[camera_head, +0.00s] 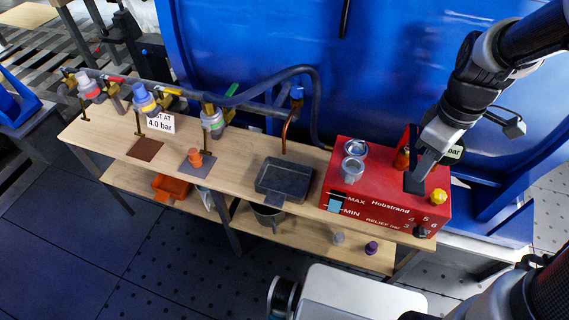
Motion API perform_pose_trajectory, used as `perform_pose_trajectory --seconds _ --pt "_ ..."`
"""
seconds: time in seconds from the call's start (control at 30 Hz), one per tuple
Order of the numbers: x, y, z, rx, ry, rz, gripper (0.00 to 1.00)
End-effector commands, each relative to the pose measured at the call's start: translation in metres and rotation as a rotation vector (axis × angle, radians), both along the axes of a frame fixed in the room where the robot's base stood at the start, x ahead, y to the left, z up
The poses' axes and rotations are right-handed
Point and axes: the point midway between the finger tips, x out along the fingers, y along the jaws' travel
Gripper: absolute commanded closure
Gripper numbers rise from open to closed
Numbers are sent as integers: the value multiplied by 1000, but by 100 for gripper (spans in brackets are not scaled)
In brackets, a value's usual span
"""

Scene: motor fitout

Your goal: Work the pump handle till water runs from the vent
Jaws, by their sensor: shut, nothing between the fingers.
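The red pump box (345,200) stands at the right end of the wooden bench, marked Hobstrand with MAX, MIN and RELIEF bar. Two grey metal cups or openings (353,162) are on its top left. My gripper (414,184) is shut above the right part of the box, pointing down, and holds nothing. The arm covers that part, so I cannot make out the pump handle or whether the fingers touch it. A copper pipe (291,122) with a blue tap bends down behind the dark tray (286,180); it may be the vent. I see no water running from it.
A yellow knob (438,196) and a black dial (421,231) are on the box's right side. Several valves with coloured caps (146,98) line the pipe at left. An orange plug (195,158) sits on a grey mat. The lower shelf holds an orange bin (171,187).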

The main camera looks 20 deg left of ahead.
Motion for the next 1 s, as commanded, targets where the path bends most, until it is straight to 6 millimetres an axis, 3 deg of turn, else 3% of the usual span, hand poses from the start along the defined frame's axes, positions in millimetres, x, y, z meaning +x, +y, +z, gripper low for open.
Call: perform_pose_trajectory --seconds 0.77,1.0 --pt "9 0 -78 0 0 1 100" --pt "8 0 -60 1 -3 0 100"
